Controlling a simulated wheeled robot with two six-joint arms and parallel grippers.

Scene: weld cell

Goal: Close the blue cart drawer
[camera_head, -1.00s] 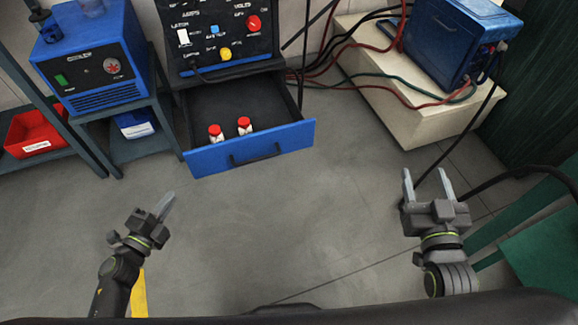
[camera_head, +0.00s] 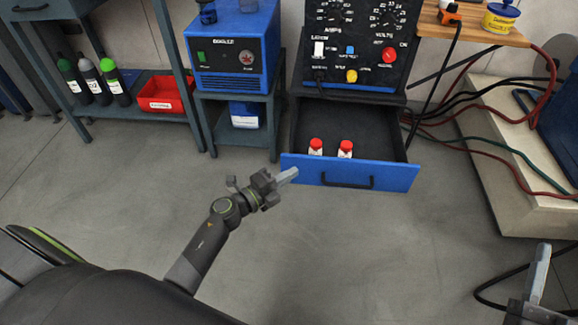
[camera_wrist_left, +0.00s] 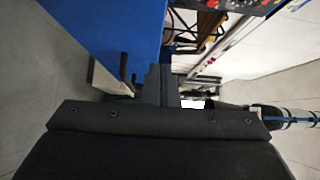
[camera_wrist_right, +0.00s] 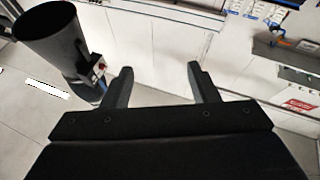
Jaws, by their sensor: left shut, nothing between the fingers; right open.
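The blue cart drawer (camera_head: 392,178) is pulled out from below a black control panel (camera_head: 352,48) in the head view. Its dark handle (camera_head: 346,182) is on the front. Two white bottles with red caps (camera_head: 345,149) stand inside. My left gripper (camera_head: 288,176) is shut and empty, its tip at the left end of the drawer front; I cannot tell whether it touches. The blue front (camera_wrist_left: 105,25) also shows beside the left fingers (camera_wrist_left: 160,85) in the left wrist view. My right gripper (camera_wrist_right: 159,82) is open and empty, away from the drawer, partly cut off in the head view.
A blue welder (camera_head: 232,55) sits on a grey stand left of the drawer. A red bin (camera_head: 165,94) and several bottles (camera_head: 92,82) are on a shelf farther left. Cables lie over a pale block (camera_head: 500,150) at right. The floor before the drawer is clear.

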